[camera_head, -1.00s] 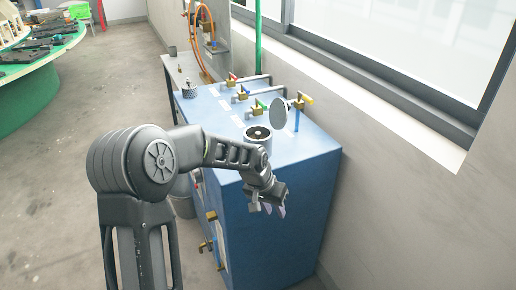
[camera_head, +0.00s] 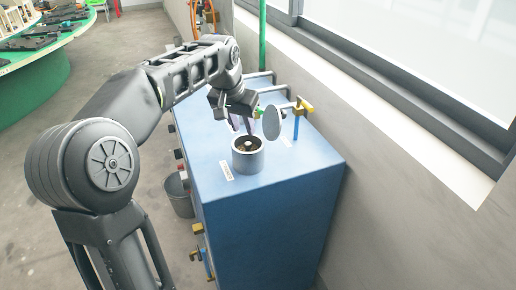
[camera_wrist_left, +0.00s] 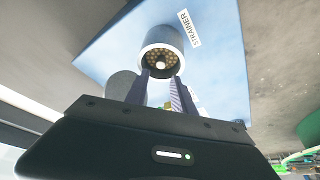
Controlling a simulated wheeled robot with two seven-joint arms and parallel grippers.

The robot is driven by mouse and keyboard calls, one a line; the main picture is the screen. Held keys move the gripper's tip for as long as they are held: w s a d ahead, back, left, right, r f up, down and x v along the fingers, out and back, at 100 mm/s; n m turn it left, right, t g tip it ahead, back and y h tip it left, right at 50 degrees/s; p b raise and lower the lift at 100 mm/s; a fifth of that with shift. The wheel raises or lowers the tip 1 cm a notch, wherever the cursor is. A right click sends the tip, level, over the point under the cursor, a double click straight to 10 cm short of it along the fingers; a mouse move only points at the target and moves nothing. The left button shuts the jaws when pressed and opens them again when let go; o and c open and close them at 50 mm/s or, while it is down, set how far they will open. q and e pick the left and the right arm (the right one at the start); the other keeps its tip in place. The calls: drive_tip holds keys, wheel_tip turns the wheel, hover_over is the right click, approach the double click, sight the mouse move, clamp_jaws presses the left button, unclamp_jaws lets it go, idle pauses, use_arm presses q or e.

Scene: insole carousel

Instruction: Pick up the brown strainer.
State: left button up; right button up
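The brown strainer (camera_wrist_left: 158,58) sits inside a short grey cylinder (camera_head: 248,160) on the blue cabinet top. In the left wrist view it is a brown disc with many pale holes and a white knob in its middle. A label reading "STRAINER" (camera_wrist_left: 189,28) lies beside the cylinder. My left gripper (camera_head: 241,125) is above and just behind the cylinder in the head view. Its two fingers show apart and empty in the left wrist view (camera_wrist_left: 161,90), pointing toward the strainer. My right gripper is in neither view.
A round grey lid disc (camera_head: 271,122) stands upright close to the right of my left gripper. A yellow-handled valve on a blue pipe (camera_head: 296,122) is beside it. The blue cabinet (camera_head: 270,215) has clear top in front of the cylinder. A wall and window are at right.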

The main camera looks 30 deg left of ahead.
sight(248, 143)
use_arm(q)
drive_tip(key=shift+s+r, duration=0.1)
drive_tip(key=shift+s, duration=0.2)
drive_tip(key=shift+x, duration=1.45)
drive_tip(key=shift+w, duration=0.1)
drive_tip(key=shift+w+f+p, duration=0.15)
drive_tip(key=shift+f+p, duration=0.15)
drive_tip(key=shift+p, duration=0.15)
drive_tip(key=p+x, duration=0.1)
drive_tip(key=x, duration=0.3)
drive_tip(key=shift+f, duration=0.2)
drive_tip(key=shift+c, duration=0.5)
clamp_jaws()
